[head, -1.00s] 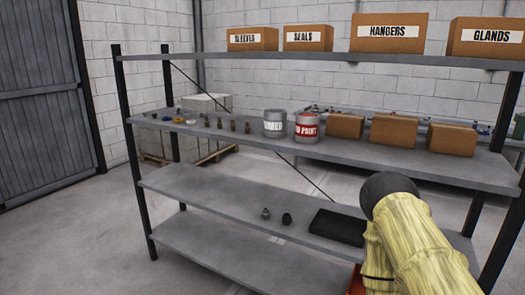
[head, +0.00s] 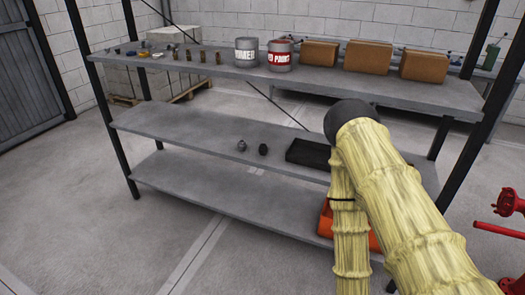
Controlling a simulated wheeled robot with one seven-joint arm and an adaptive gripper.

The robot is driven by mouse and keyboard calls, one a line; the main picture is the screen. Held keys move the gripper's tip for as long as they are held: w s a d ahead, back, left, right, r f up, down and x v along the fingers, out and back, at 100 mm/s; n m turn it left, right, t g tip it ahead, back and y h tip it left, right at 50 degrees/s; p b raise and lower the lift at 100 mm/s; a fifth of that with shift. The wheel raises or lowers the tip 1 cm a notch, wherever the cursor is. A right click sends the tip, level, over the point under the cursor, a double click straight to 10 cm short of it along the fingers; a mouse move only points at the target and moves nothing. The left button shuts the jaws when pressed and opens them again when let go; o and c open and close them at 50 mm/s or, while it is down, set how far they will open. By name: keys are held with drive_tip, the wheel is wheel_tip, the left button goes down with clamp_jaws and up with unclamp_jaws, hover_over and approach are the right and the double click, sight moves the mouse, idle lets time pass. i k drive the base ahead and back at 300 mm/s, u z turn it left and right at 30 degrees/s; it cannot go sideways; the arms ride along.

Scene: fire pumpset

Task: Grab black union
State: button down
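The right one is dark and looks like the black union (head: 263,150). The left one is a lighter grey fitting (head: 241,146). My arm, in a yellow sleeve with a black rounded joint, reaches in from the lower right. My gripper does not show, so I cannot tell whether it is open or shut. The fittings stand clear of the visible arm, to its left.
A flat black tray (head: 307,153) lies right of the fittings, partly behind my arm. The shelf above (head: 215,76) holds small fittings, two paint cans (head: 280,56) and cardboard boxes (head: 367,57). An orange object (head: 327,220) sits below. Red pipework (head: 508,204) is at right.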

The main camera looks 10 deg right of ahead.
sight(262, 149)
drive_tip(key=k, duration=0.4)
drive_tip(key=u, duration=0.95)
drive_tip(key=i, duration=1.85)
drive_tip(key=z, duration=0.85)
